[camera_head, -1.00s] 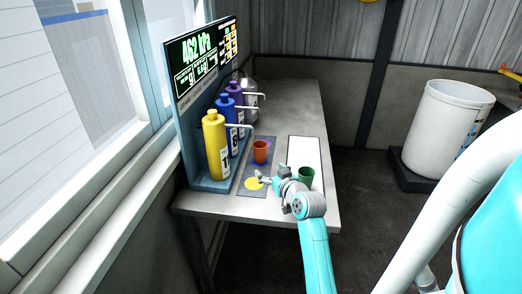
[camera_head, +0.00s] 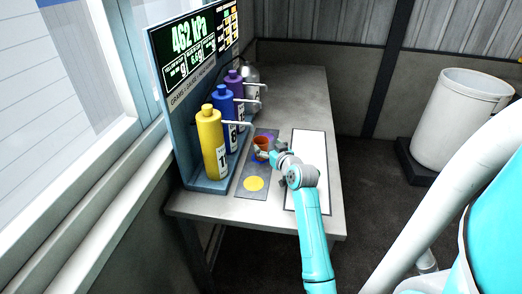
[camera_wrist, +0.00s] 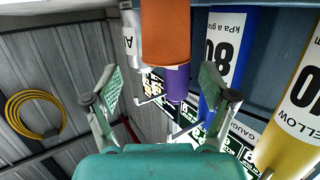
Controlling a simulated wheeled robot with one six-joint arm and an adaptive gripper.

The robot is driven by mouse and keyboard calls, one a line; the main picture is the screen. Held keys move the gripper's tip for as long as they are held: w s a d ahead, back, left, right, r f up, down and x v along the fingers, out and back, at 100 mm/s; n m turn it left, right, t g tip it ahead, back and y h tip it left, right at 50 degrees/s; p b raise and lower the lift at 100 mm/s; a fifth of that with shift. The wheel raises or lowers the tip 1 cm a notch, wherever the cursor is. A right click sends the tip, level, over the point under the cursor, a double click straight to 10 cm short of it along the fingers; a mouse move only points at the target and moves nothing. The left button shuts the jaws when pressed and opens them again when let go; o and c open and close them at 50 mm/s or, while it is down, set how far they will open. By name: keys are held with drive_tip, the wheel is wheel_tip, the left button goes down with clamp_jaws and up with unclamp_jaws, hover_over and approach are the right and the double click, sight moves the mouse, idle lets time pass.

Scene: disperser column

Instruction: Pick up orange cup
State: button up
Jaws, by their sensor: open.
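The orange cup (camera_head: 261,143) stands on the dark strip on the table, in front of the blue dispenser bottle. My gripper (camera_head: 266,154) is at the cup's near right side and hides part of it. In the wrist view the orange cup (camera_wrist: 165,32) fills the top middle, ahead of and between the lines of the two spread fingers. My gripper (camera_wrist: 160,72) is open there, with nothing between its fingertips. I cannot tell whether a finger touches the cup.
Yellow (camera_head: 211,145), blue (camera_head: 223,112) and purple (camera_head: 236,90) bottles stand along the left under a display panel (camera_head: 195,45). The dark strip (camera_head: 245,190) has a yellow disc (camera_head: 253,184). A white mat (camera_head: 315,150) lies to the right. The table's far end is clear.

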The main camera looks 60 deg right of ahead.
sight(258, 138)
drive_tip(key=shift+w+a+x, duration=0.15)
drive_tip(key=shift+a+x, duration=0.05)
drive_tip(key=shift+x, duration=1.2)
drive_tip(key=shift+w+a+x, duration=0.1)
drive_tip(key=shift+a+x, duration=0.05)
drive_tip(key=shift+x, duration=1.2)
drive_tip(key=shift+r, duration=0.1)
drive_tip(key=c, duration=1.2)
